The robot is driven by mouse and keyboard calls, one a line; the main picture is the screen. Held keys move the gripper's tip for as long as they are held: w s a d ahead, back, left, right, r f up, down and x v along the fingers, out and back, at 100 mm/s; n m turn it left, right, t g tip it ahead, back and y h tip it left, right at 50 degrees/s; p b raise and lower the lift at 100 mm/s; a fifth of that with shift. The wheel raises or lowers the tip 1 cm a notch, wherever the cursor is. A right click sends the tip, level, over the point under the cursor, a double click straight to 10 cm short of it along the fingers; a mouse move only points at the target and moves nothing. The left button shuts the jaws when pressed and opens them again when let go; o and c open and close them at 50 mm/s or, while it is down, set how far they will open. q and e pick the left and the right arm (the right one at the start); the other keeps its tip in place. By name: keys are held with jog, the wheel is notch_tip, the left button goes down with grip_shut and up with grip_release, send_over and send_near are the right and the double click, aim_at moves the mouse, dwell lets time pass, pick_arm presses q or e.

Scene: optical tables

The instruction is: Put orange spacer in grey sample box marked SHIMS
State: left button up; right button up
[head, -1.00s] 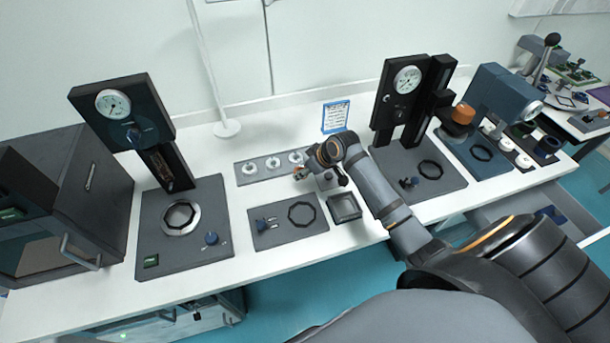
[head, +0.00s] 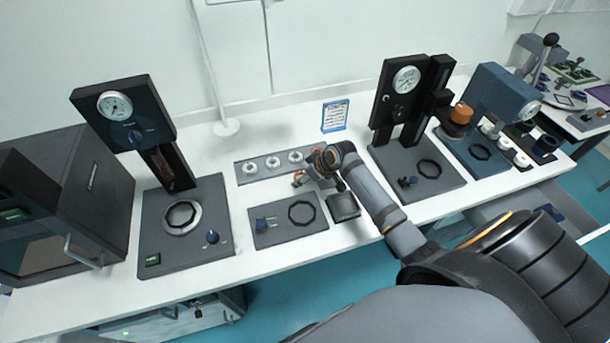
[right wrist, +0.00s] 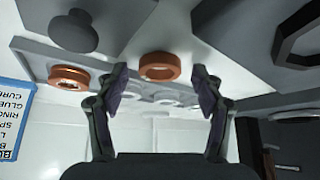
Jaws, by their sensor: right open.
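The orange spacer (right wrist: 160,66) is a short ring in the right wrist view. It lies just beyond and between the fingertips of my right gripper (right wrist: 160,78), which is open and empty. In the head view, the right gripper (head: 306,180) is low over the bench, with a bit of orange (head: 298,177) at its tips, partly hidden by the fingers. A small open grey box (head: 343,207) stands right of the octagon-ring plate, just below the gripper in the picture. Its marking is not readable. My left gripper is out of view.
A second copper-orange ring (right wrist: 68,77) sits left in the right wrist view. A strip with white rings (head: 272,163) lies behind the gripper, and a blue-edged sign (head: 335,116) stands behind it. Press stands flank the area, the right one with a grey base (head: 445,190).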

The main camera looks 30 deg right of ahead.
jog(key=shift+r, duration=0.25)
jog(key=v, duration=1.1)
jog(key=shift+s+r, duration=0.25)
jog(key=shift+r, duration=0.05)
jog(key=shift+o, duration=0.5)
